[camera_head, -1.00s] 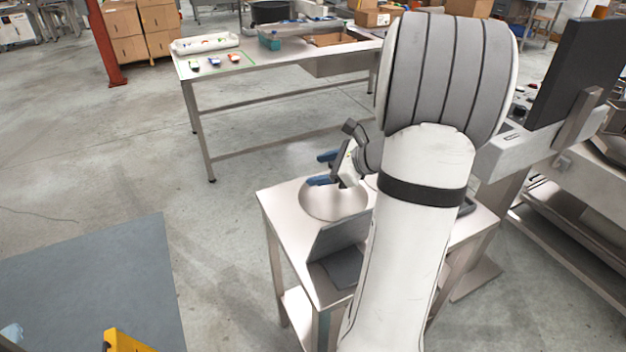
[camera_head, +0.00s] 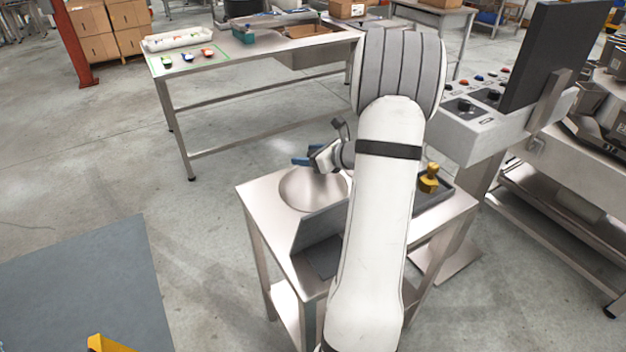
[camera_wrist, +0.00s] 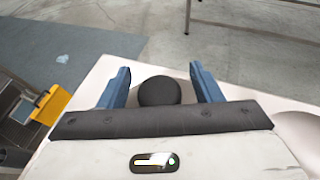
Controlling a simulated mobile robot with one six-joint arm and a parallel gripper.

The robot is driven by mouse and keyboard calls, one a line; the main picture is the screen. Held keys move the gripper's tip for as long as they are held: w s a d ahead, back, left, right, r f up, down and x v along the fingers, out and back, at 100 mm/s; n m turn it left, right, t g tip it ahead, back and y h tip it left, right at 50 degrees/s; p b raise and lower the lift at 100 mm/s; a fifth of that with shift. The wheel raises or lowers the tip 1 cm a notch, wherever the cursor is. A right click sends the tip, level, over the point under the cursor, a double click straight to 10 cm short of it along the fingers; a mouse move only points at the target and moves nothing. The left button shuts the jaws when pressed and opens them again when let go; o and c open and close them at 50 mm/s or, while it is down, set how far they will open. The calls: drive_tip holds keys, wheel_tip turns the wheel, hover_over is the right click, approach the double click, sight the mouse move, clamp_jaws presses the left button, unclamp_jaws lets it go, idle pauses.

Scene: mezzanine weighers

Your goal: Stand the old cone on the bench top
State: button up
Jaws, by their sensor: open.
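I cannot identify the old cone for certain. A shiny round, shallow metal piece (camera_head: 308,190) lies on the small steel table (camera_head: 262,200) and may be it; a curved pale surface also shows at the right edge of the wrist view (camera_wrist: 300,130). My gripper (camera_head: 302,161) is above that table, over the far side of the round piece in the picture. In the wrist view my gripper (camera_wrist: 160,80) has its blue fingers wide apart. A dark rounded knob (camera_wrist: 159,91) shows between them, with gaps on both sides; what it belongs to is hidden. The long steel bench (camera_head: 240,65) stands behind.
The bench has a green-outlined area (camera_head: 222,69), small coloured items and a white tray (camera_head: 178,40). A slanted grey panel (camera_head: 318,228) and a yellow object (camera_head: 428,178) are on the small table. A console with a dark screen (camera_head: 555,55) stands right.

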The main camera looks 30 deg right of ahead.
drive_tip(key=shift+c, duration=0.5)
clamp_jaws()
idle(0.4)
